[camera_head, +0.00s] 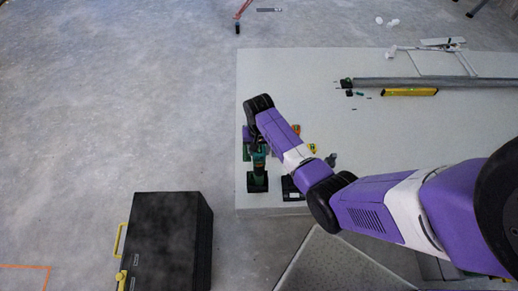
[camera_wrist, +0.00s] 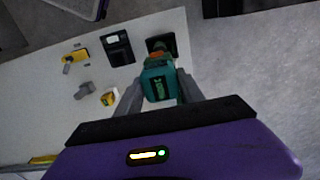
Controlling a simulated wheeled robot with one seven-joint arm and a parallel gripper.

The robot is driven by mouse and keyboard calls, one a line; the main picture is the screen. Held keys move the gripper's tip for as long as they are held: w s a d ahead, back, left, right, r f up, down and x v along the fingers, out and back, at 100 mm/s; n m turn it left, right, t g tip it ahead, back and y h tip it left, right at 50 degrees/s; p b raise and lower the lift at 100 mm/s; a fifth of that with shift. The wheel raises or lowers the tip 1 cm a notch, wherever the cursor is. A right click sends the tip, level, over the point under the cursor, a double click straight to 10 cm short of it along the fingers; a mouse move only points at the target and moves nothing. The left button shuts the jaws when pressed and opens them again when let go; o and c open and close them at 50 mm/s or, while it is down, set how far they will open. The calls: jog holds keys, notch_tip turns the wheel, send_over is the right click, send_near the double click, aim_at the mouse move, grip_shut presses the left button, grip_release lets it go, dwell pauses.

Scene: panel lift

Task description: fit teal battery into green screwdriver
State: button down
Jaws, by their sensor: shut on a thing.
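My gripper (camera_wrist: 154,98) is shut on the teal battery (camera_wrist: 160,77), which sits between the two grey fingers in the wrist view. In the head view the gripper is mostly hidden under my wrist near the left edge of the white panel. The green screwdriver (camera_head: 257,171) shows there just below it, on a dark square base. In the wrist view a bit of green and orange (camera_wrist: 156,54) shows right behind the battery, which covers most of it. I cannot tell whether the battery touches the screwdriver.
A dark charger-like block (camera_wrist: 117,47), a yellow tool (camera_wrist: 76,55) and small grey and yellow pieces lie beside the work spot. A black case (camera_head: 170,240) stands on the floor at the lower left. A yellow level (camera_head: 409,92) and a long grey bar (camera_head: 430,82) lie farther right.

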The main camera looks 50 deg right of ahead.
dwell(0.3)
jog(key=c, duration=0.6)
grip_release()
jog(key=shift+c, duration=0.2)
jog(key=shift+r, duration=0.1)
notch_tip(320, 180, up, 8)
jog(key=shift+f, duration=0.15)
jog(key=shift+w, duration=0.1)
